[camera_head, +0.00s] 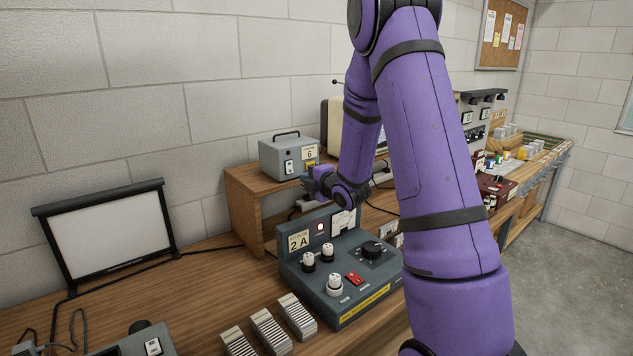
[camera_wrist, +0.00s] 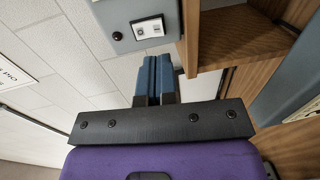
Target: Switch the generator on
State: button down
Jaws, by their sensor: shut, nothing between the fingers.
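A grey box with a black handle (camera_head: 289,157), labelled 6, stands on a wooden shelf. Its white rocker switch (camera_head: 289,167) also shows in the wrist view (camera_wrist: 148,28). I cannot tell from lettering which is the generator. My gripper (camera_head: 309,182) is just in front of the box's lower right. In the wrist view its blue fingers (camera_wrist: 154,77) are shut and empty, below the switch in the picture, apparently not touching it.
The wooden shelf (camera_head: 243,208) bears the box. A white screen (camera_head: 109,233) stands at left; several ribbed blocks (camera_head: 269,331) lie before the console. Cables run along the bench. More apparatus stands at right, partly hidden by my arm. Bare bench (camera_head: 195,280) lies between screen and console.

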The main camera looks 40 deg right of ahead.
aim_at(290, 173)
jog(key=w, duration=0.6)
jog(key=shift+w+a+f, duration=0.15)
jog(key=shift+w+f, duration=0.2)
jog(key=shift+f, duration=0.05)
jog(key=shift+w+f, duration=0.1)
jog(key=shift+w, duration=0.05)
